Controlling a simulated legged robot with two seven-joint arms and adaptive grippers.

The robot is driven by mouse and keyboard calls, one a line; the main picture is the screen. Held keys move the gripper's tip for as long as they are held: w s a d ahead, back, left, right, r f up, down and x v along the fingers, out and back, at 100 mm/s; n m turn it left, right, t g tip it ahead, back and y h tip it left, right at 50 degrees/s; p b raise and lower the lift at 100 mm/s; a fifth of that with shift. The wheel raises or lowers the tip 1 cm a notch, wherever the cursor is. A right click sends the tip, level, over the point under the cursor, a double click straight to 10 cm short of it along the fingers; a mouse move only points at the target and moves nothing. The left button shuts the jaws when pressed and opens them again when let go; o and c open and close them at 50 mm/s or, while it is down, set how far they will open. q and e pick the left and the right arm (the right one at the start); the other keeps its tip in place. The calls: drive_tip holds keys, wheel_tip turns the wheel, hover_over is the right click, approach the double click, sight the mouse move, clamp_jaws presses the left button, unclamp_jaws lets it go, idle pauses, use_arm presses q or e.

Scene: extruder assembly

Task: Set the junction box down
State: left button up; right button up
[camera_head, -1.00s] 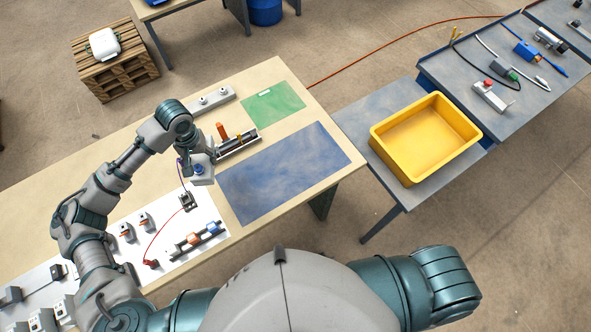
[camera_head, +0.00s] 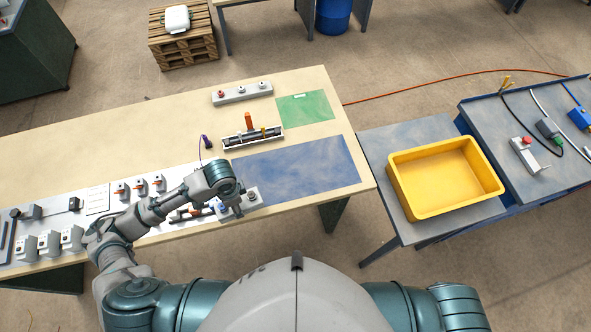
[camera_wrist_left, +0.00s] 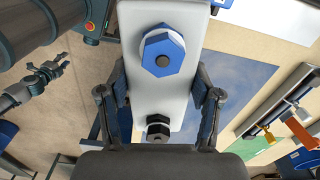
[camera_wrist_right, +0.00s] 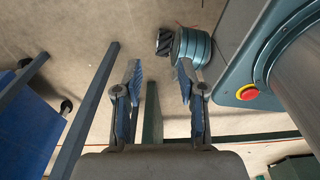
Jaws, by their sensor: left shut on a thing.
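The junction box (camera_head: 252,197) is a pale grey-white block with a blue hex nut and a black fitting on its face. It fills the middle of the left wrist view (camera_wrist_left: 160,88). My left gripper (camera_head: 232,207) is shut on it, with one finger on each side. In the head view it is at the lower left corner of the blue mat (camera_head: 300,170), near the table's front edge. I cannot tell whether it touches the table. My right gripper (camera_wrist_right: 159,78) is open and empty in the right wrist view, and hidden in the head view.
A white panel with switches (camera_head: 97,200) lies left of the mat. A rail tray (camera_head: 252,138), a grey strip with buttons (camera_head: 242,93) and a green mat (camera_head: 305,108) lie behind. A yellow bin (camera_head: 445,178) stands right. Most of the blue mat is clear.

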use_arm(q)
drive_tip(key=shift+s+f+m, duration=0.25)
drive_tip(key=shift+s+m, duration=0.5)
drive_tip(key=shift+m, duration=0.05)
drive_tip(key=w+d, duration=0.1)
drive_tip(key=w, duration=0.4)
drive_tip(key=w+d+f, duration=0.1)
drive_tip(key=w+d, duration=0.1)
drive_tip(key=w, duration=0.2)
drive_tip(key=w+d+p, duration=0.1)
drive_tip(key=w+d, duration=0.1)
drive_tip(key=w, duration=0.3)
drive_tip(key=shift+w+d+f, duration=0.15)
drive_tip(key=shift+w+f, duration=0.05)
drive_tip(key=shift+w, duration=0.1)
drive_tip(key=shift+w+f, duration=0.1)
drive_tip(key=shift+w, duration=0.05)
drive_tip(key=f, duration=0.3)
drive_tip(key=shift+a+p, duration=0.25)
drive_tip(key=shift+p, duration=0.05)
drive_tip(key=shift+d+f, duration=0.15)
drive_tip(key=shift+f, duration=0.1)
use_arm(e)
drive_tip(key=shift+w+a+r, duration=0.1)
drive_tip(key=shift+r, duration=0.75)
use_arm(q)
drive_tip(key=shift+d, duration=0.1)
